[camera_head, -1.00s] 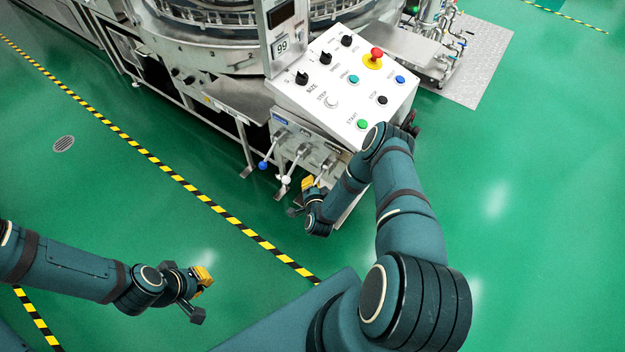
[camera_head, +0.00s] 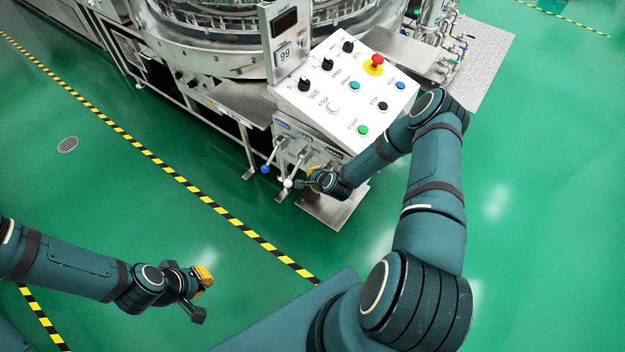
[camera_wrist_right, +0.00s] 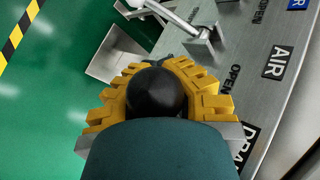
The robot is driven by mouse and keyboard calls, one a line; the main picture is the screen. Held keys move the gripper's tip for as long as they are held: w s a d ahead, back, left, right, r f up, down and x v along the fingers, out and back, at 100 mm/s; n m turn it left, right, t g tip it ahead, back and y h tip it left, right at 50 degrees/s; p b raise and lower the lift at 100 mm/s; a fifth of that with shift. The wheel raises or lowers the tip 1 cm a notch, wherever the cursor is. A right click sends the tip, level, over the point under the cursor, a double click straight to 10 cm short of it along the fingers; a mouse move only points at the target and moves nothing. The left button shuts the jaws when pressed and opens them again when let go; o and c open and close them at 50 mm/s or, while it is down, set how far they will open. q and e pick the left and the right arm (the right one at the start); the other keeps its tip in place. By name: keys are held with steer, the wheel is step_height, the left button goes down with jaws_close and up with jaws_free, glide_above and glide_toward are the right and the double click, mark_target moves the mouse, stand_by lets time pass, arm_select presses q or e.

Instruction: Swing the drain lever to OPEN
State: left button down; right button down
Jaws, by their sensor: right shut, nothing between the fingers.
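A row of levers hangs on the front of the machine's control box. One has a blue knob (camera_head: 264,169) and one a white knob (camera_head: 288,183). My right gripper (camera_head: 308,180) is just right of the white knob. It hides the drain lever in the head view. In the right wrist view the yellow fingers of my right gripper (camera_wrist_right: 161,63) are shut and curve around a dark rounded shape; I cannot tell whether that is a knob. The partly hidden DRAIN label (camera_wrist_right: 243,150) is beside them. My left gripper (camera_head: 203,294) is open and empty, far from the levers.
The sloped control panel (camera_head: 345,90) with a red emergency button (camera_head: 374,63) stands above the levers. The AIR lever (camera_wrist_right: 190,30) is close ahead of the fingers in the wrist view. A metal foot plate (camera_head: 334,207) is below. The green floor in front is clear.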

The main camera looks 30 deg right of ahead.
steer(key=shift+d+r+y, duration=0.1)
steer(key=shift+r+y, duration=0.1)
steer(key=shift+y, duration=0.1)
steer(key=c, duration=1.7)
jaws_free()
steer(key=o, duration=0.7)
steer(key=v, duration=1.2)
steer(key=shift+w, duration=0.1)
